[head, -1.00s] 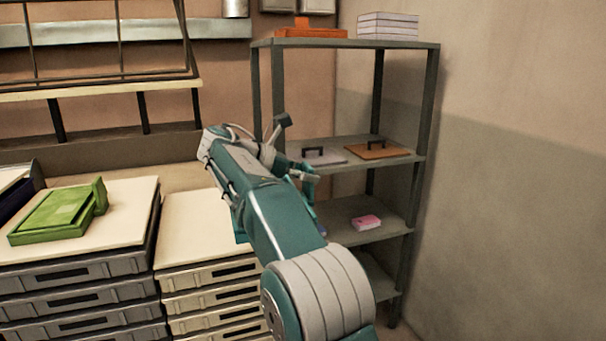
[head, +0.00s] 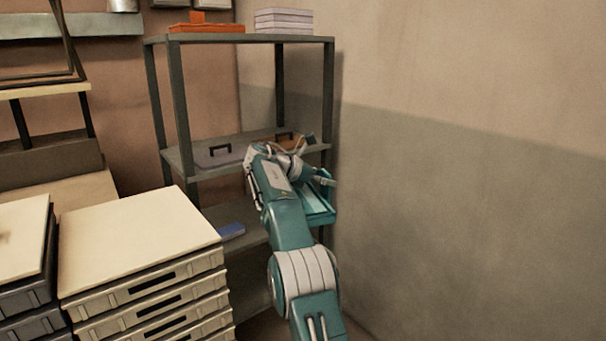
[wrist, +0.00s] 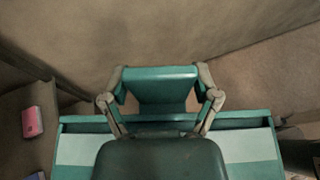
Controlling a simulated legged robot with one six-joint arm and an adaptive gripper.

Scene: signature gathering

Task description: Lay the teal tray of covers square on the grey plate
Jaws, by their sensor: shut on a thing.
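The teal tray (head: 318,207) hangs at my gripper (head: 325,181), in front of the shelf rack's right side. In the wrist view, my gripper (wrist: 160,112) is shut on the tray (wrist: 262,122), whose pale teal covers (wrist: 84,150) show on both sides of the gripper. My gripper hides the tray's middle. A grey plate with a dark handle (head: 218,155) lies on the rack's middle shelf, left of and behind my gripper. The tray is apart from it.
A brown-orange plate (head: 272,143) lies right of the grey plate, partly hidden by my arm. A blue block (head: 231,231) sits on the lower shelf; a pink block (wrist: 32,122) shows in the wrist view. Stacked pale drawers (head: 140,240) stand left. The wall (head: 450,200) bounds the right.

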